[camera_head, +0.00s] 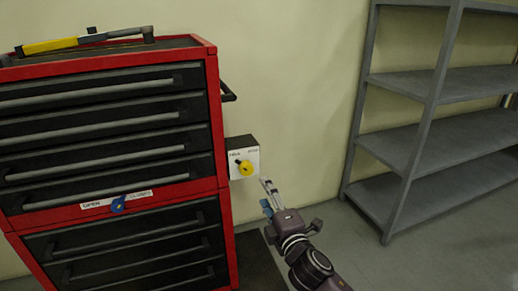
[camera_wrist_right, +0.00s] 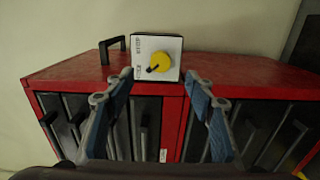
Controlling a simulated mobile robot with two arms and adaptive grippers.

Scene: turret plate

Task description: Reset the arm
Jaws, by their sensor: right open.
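My right gripper (camera_head: 266,193) reaches in from the bottom right in the head view, with its fingers apart. It is just below and right of a small box with a white face (camera_head: 249,160) and a yellow knob (camera_head: 245,168), with a gap between. In the right wrist view the open fingers (camera_wrist_right: 159,76) frame the same box (camera_wrist_right: 171,44), with nothing between their blue pads. The yellow knob (camera_wrist_right: 160,62) there has a dark pointer mark angled down-left. The small lettering on the box is not clearly readable. My left gripper is not in view.
A red and black drawer cabinet (camera_head: 211,110) stands left of the box, with a dark handle (camera_head: 228,91) on its side. A blue turn piece (camera_head: 118,204) sits on its front. Yellow and grey tools (camera_head: 52,45) lie on top. Grey shelves (camera_head: 440,86) stand right; floor between is clear.

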